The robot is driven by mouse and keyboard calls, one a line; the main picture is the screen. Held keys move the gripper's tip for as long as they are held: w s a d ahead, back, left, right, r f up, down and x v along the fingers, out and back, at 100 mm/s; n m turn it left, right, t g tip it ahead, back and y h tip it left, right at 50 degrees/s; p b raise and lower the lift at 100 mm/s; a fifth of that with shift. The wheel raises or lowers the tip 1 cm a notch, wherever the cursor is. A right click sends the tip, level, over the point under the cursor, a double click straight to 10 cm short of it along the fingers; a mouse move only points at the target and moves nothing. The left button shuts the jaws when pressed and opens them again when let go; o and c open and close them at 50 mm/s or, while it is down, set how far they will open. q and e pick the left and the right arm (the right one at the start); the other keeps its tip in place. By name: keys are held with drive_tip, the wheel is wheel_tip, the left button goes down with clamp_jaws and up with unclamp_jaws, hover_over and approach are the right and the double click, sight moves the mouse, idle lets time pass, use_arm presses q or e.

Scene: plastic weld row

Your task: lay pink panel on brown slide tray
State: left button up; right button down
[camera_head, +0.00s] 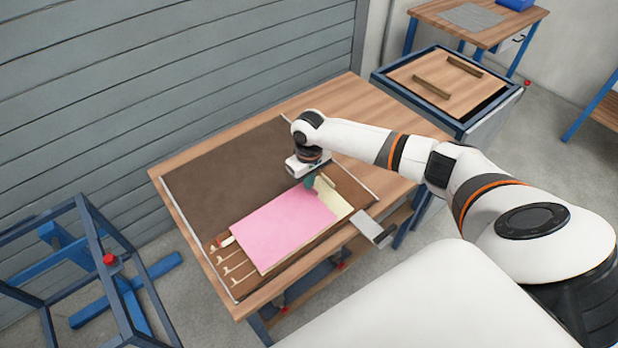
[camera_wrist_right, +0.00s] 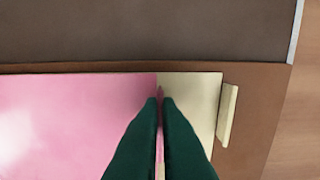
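The pink panel (camera_head: 285,229) lies flat, or nearly so, over the brown slide tray (camera_head: 357,192), covering much of a cream panel (camera_head: 347,207). I cannot tell whether it touches what is below. My right gripper (camera_head: 311,183) reaches down at its far right corner. In the right wrist view the green fingers (camera_wrist_right: 162,100) are close together at the right edge of the pink panel (camera_wrist_right: 75,120), with a thin pink sliver between them. The cream panel (camera_wrist_right: 195,95) shows to their right. My left gripper is not in view.
A dark brown sheet (camera_head: 225,165) covers the far part of the wooden table (camera_head: 350,95). Pale pegs (camera_head: 238,268) stand at the tray's left end. A grey plate (camera_head: 372,228) sticks out at the front right. A blue frame (camera_head: 85,235) stands left.

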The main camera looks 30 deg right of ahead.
drive_tip(key=shift+f, duration=0.55)
idle(0.9)
drive_tip(key=c, duration=1.2)
unclamp_jaws()
drive_tip(key=shift+o, duration=0.2)
wheel_tip(320, 180, up, 7)
drive_tip(key=p, duration=0.8)
drive_tip(key=shift+r, duration=0.1)
